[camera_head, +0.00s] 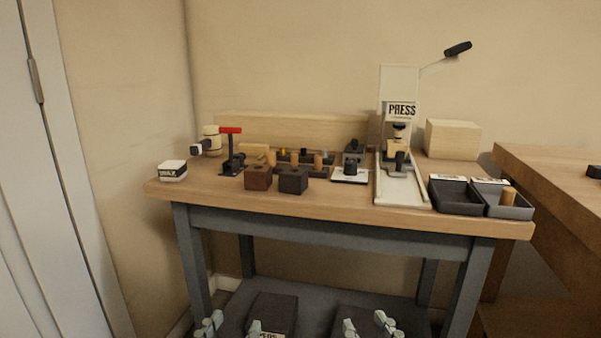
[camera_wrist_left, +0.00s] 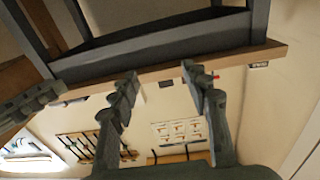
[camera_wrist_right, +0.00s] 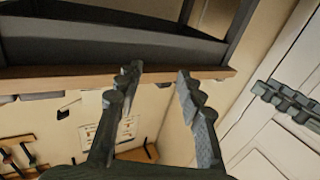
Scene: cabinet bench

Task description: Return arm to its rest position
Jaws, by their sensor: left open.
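My left gripper (camera_head: 232,326) shows at the bottom edge of the head view, low in front of the bench. Its two fingers are apart and nothing is between them; the left wrist view shows the same open fingers (camera_wrist_left: 158,88). My right gripper (camera_head: 368,326) is at the bottom edge too, further right, also below the bench top. Its fingers are apart and empty, as the right wrist view also shows (camera_wrist_right: 158,82). Most of both arms is out of the head view. Both grippers are clear of the items on the bench.
The wooden bench top (camera_head: 330,200) carries a white press (camera_head: 385,150), a red-handled clamp (camera_head: 232,150), dark blocks (camera_head: 258,177), a white WAX box (camera_head: 172,170) and dark trays (camera_head: 456,196). A peg (camera_head: 508,196) stands in the right tray. Dark bins (camera_head: 272,314) sit on the lower shelf.

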